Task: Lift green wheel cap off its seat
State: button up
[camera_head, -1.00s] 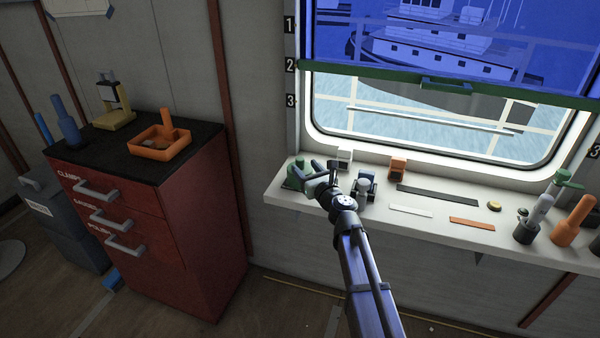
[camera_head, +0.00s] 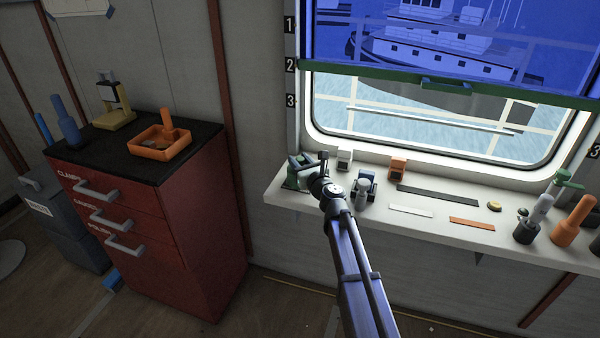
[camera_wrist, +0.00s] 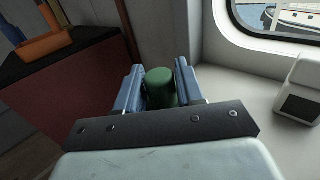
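The green wheel cap (camera_wrist: 162,88) stands between the two blue fingers of my gripper (camera_wrist: 160,87) in the wrist view. The fingers are spread on either side of it, the right one very close to it. I cannot tell whether either finger touches it. In the head view my gripper (camera_head: 307,163) is over the left end of the window sill, at a green object (camera_head: 292,183) partly hidden by the fingers and wrist. The cap's seat is hidden in the wrist view by the gripper body.
A red cabinet (camera_head: 190,240) with an orange tray (camera_head: 150,151) stands left, across a gap.

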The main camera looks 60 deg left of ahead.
jog(key=c, duration=0.6)
jog(key=shift+r, duration=0.1)
